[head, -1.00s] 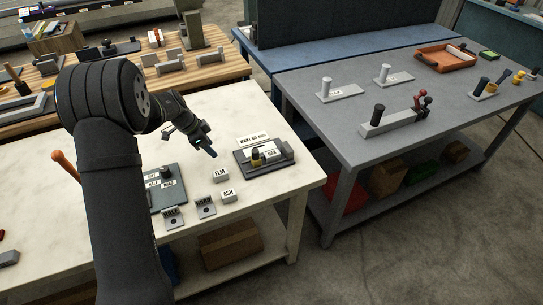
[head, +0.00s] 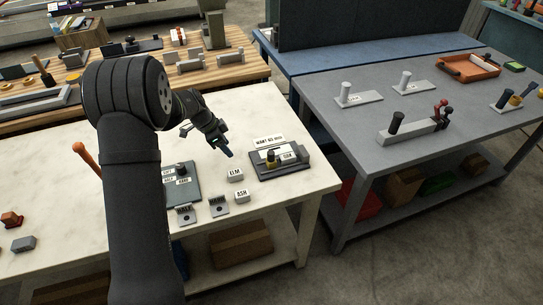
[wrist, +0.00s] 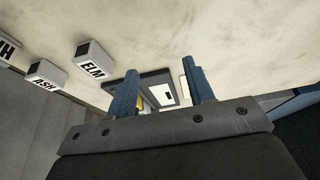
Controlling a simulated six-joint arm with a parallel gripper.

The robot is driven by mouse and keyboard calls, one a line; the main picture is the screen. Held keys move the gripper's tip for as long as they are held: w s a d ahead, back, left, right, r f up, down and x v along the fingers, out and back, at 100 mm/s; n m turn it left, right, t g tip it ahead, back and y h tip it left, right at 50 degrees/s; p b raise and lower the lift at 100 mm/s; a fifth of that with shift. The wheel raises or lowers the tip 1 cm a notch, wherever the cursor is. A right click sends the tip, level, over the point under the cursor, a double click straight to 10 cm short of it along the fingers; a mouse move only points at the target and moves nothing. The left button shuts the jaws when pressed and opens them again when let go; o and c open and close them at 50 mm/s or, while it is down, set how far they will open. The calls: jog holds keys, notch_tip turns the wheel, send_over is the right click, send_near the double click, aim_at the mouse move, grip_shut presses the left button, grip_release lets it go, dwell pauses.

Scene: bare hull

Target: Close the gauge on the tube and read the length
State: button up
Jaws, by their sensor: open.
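A dark gauge (head: 262,175) lies on the white table (head: 245,110), with a small yellow and dark piece (head: 270,158) on it and a grey block at its right end. A white sign behind it seems to read "WANT 60 MM". I cannot clearly make out the tube or whether the gauge touches it. My gripper (head: 228,152) is above the table, left of the gauge and apart from it. In the wrist view my gripper (wrist: 163,85) has its blue fingers spread with nothing held. Part of the gauge (wrist: 155,77) shows between and beyond them, partly hidden by the fingers.
Blocks marked ELM (head: 235,175) and ASH (head: 242,196) stand close left of the gauge. A dark plate (head: 185,193) with labels and two small labelled stands lie further left. A grey table (head: 430,165) with fixtures stands to the right.

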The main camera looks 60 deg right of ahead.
jog(key=shift+c, duration=0.3)
jog(key=a+g, duration=0.1)
jog(key=s+a+r+g+h, duration=0.1)
jog(key=a+g, duration=0.1)
jog(key=s+a+r+g, duration=0.1)
jog(key=shift+s+a+m+g+h, duration=0.25)
jog(key=shift+a+m+g+h, duration=0.05)
jog(key=shift+a+m, duration=0.1)
notch_tip(320, 180, up, 4)
jog(key=a+m+g+h, duration=0.1)
jog(key=a+g+h, duration=0.1)
jog(key=g+h, duration=0.1)
send_near(271, 153)
jog(key=x, duration=1)
jog(key=shift+f, duration=0.45)
jog(key=c, duration=0.7)
jog(key=shift+d, duration=0.1)
jog(key=shift+c, duration=0.2)
